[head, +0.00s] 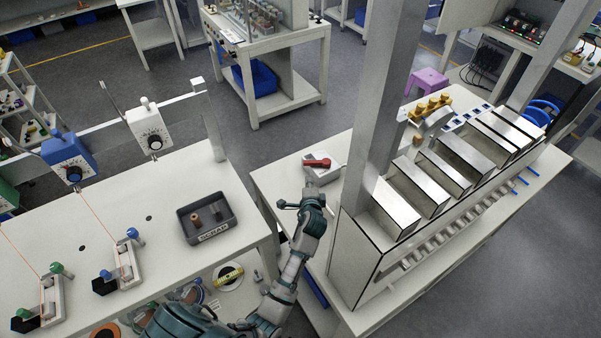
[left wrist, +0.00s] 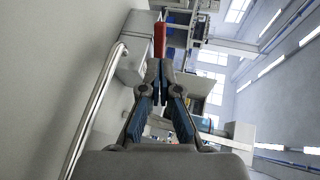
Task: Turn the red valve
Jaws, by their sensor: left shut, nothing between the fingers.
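The red valve (head: 318,162) is a small red lever lying across a pale block (head: 328,174) on the workbench, left of the tall metal post. It also shows in the left wrist view (left wrist: 159,40), just beyond my fingertips. My left gripper (head: 310,176) reaches up to it from below in the head view. In the left wrist view my left gripper (left wrist: 158,70) has its fingertips together with nothing between them. The tips line up with the red lever's near end; I cannot tell whether they touch it. My right gripper is not in view.
A tall metal post (head: 378,110) and a row of metal bins (head: 440,170) stand close on the right. A dark scrap tray (head: 208,218) sits on the left bench. A curved metal bar (left wrist: 95,110) runs along the left in the wrist view.

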